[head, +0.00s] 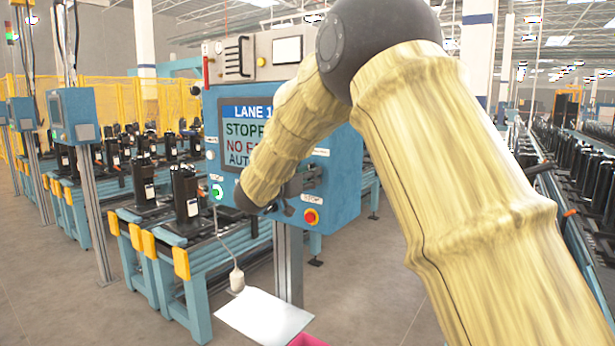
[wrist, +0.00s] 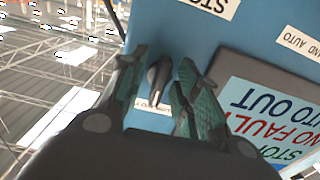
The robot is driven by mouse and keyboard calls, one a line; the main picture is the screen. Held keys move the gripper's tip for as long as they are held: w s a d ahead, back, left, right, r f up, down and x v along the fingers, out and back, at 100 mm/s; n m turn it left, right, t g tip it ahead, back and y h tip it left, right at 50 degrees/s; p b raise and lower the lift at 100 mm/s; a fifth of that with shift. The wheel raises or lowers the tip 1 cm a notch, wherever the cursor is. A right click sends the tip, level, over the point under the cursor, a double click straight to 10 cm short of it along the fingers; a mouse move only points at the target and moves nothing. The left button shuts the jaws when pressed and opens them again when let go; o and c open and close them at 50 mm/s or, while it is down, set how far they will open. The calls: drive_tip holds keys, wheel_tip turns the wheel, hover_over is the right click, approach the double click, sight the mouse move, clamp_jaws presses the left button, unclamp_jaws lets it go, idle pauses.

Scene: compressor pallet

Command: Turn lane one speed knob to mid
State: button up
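The blue lane 1 control panel (head: 340,190) stands on a post, its lit screen (head: 235,125) reading LANE 1. In the wrist view a dark lever-like knob (wrist: 157,78) sticks out of the blue panel face, with a partly hidden white label (wrist: 153,106) beside it. I cannot read this label fully. My gripper (wrist: 162,65) is open, with one green-padded finger on each side of the knob and gaps visible. In the head view my gripper (head: 302,183) is at the panel's lower right, above the red stop button (head: 311,216); the knob is hidden there.
My arm covers much of the panel's right side. A STOP label (wrist: 212,6) and a HAND AUTO label (wrist: 298,42) are near the fingers. A cable pendant (head: 236,280) hangs at the front. Conveyors (head: 195,265) with black units stand left; the floor in front is mostly clear.

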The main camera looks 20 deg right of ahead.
drive_tip(key=shift+r, duration=0.15)
drive_tip(key=v, duration=1.2)
